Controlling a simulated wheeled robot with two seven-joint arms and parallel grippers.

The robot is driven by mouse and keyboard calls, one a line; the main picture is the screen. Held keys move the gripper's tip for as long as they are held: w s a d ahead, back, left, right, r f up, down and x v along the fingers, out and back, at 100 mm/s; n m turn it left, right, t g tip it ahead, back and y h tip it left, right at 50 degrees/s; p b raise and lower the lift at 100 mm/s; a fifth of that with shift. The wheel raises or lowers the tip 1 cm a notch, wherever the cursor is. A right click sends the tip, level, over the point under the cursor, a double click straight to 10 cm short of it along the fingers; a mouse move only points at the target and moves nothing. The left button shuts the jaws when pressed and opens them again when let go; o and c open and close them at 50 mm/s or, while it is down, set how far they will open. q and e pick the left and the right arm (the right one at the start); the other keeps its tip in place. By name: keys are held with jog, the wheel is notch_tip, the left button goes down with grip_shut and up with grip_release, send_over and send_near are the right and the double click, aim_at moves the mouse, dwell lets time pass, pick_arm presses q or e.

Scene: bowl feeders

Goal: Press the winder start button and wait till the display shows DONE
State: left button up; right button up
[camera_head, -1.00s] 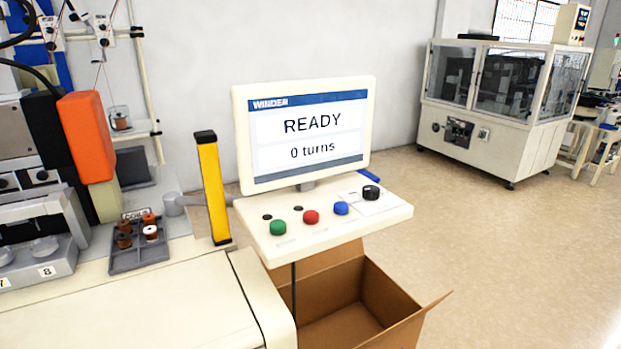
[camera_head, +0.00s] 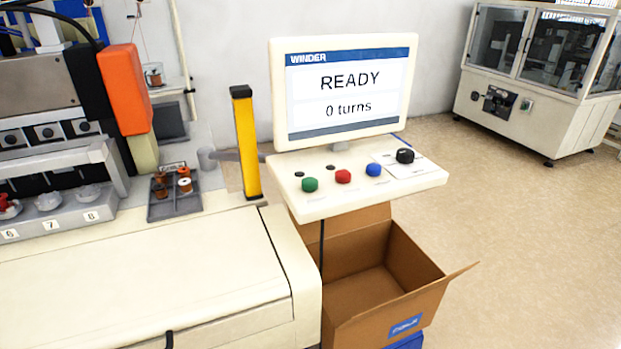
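The winder display (camera_head: 346,86) stands upright behind a white control panel (camera_head: 420,180) and reads "READY" and "0 turns". On the panel sit a green button (camera_head: 310,184), a red button (camera_head: 343,176), a blue button (camera_head: 373,170) and a black knob (camera_head: 404,156). The labels by the buttons are too small to read. Neither of my grippers shows in the head view, and nothing touches the buttons.
A yellow post (camera_head: 246,145) stands left of the display. An open cardboard box (camera_head: 385,315) is below the panel. A grey tray (camera_head: 180,205) of coils lies by the machine with an orange block (camera_head: 124,90).

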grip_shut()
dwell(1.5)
